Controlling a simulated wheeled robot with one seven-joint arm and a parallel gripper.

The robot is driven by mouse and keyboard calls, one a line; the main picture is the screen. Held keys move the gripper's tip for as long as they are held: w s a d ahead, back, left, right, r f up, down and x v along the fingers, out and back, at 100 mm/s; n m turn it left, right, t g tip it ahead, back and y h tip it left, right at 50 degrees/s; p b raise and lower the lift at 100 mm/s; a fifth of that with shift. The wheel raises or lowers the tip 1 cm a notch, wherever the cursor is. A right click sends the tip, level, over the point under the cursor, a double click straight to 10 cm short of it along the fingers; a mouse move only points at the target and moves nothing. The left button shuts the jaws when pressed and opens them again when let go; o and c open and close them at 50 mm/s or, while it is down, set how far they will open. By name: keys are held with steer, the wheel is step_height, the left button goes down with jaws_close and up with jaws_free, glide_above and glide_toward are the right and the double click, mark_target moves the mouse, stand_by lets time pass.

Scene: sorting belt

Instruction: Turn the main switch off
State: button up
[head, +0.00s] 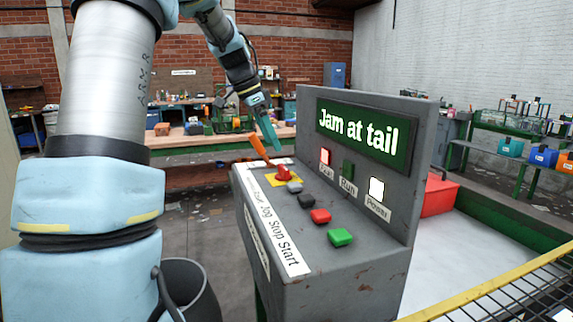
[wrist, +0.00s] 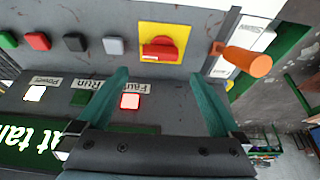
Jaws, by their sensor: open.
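The grey control console (head: 345,262) carries a red rotary knob (head: 283,173) on a yellow plate; the knob also shows in the wrist view (wrist: 160,47). An orange handle (head: 259,149) sticks out at the console's far side edge, and it shows in the wrist view (wrist: 248,62) beside a white label too cut off to read surely. I cannot tell for certain which of the two is the main switch. My gripper (head: 270,135) is open and empty above the console's far end. In the wrist view its fingertips (wrist: 160,76) are apart, framing the knob; no contact shows.
Grey, black, red and green (head: 340,237) buttons line the console top. The upright panel has a display (head: 365,135) reading "Jam at tail", a lit red Fault lamp (head: 325,157), a dark Run lamp (head: 347,169) and a lit Power lamp (head: 376,189). A yellow-edged mesh guard (head: 515,300) stands front right.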

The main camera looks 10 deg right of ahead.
mark_target(282, 167)
steer(key=p+x, duration=0.2)
steer(key=x, duration=0.6)
steer(key=shift+f, duration=0.35)
steer(key=shift+c, duration=0.2)
steer(key=c, duration=1.1)
